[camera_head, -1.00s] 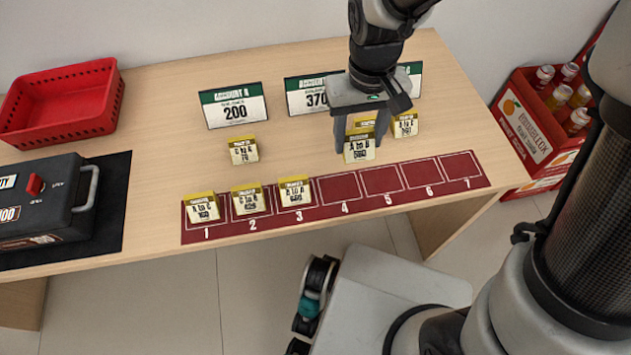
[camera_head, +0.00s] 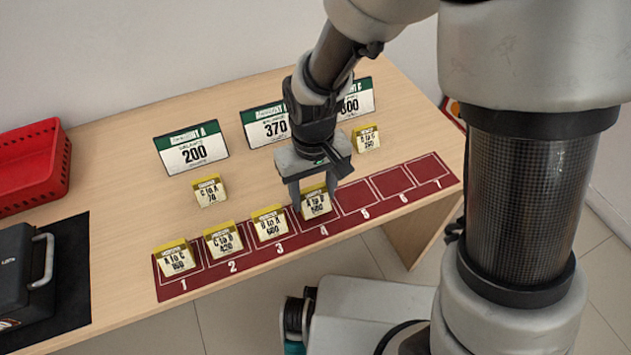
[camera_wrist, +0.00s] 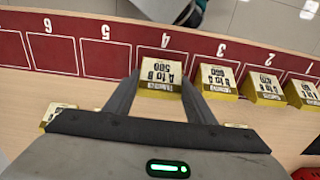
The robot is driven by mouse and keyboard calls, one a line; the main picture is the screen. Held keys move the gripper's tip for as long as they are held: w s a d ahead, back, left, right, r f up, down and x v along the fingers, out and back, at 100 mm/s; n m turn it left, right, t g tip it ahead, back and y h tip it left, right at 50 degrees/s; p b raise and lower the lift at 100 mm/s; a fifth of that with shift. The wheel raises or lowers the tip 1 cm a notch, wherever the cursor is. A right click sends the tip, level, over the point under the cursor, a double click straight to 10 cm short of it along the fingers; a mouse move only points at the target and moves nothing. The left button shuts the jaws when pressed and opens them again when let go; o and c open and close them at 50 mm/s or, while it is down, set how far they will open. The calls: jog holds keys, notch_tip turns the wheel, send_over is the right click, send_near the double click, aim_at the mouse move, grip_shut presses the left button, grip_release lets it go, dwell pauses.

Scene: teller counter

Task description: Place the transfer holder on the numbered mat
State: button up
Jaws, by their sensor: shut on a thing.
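My gripper (camera_head: 315,196) is shut on a yellow-and-white transfer holder (camera_head: 316,207) reading "A to B 500". The holder is upright over space 4 of the dark red numbered mat (camera_head: 391,182). In the wrist view this holder (camera_wrist: 160,72) sits between my two fingers, just behind the number 4. I cannot tell whether its base touches the mat. Other holders stand on space 1 (camera_head: 175,258), space 2 (camera_head: 224,241) and space 3 (camera_head: 271,226). Two more holders stand on the bare table: "C to A 70" (camera_head: 210,190) and "B to C" (camera_head: 366,139).
Account signs stand at the back: 200 (camera_head: 193,152), 370 (camera_head: 268,127) and 300 (camera_head: 354,103). A red basket (camera_head: 35,168) and a dark box with a handle (camera_head: 20,270) on a black mat are at left. Spaces 5, 6 and 7 are bare.

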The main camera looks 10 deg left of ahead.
aim_at(313, 193)
jog(key=shift+f, duration=0.9)
jog(key=shift+f, duration=0.1)
jog(key=o, duration=1)
jog(key=shift+o, duration=0.2)
notch_tip(313, 193, up, 12)
jog(key=p, duration=0.3)
jog(key=s+d+r+m+t, duration=0.2)
jog(key=s+d+r+m, duration=0.1)
jog(key=d+r, duration=0.5)
jog(key=s+d+r+m+t, duration=0.3)
jog(key=d+r, duration=0.5)
jog(key=d, duration=0.4)
jog(key=shift+d+r+t, duration=0.15)
jog(key=shift+r+t, duration=0.15)
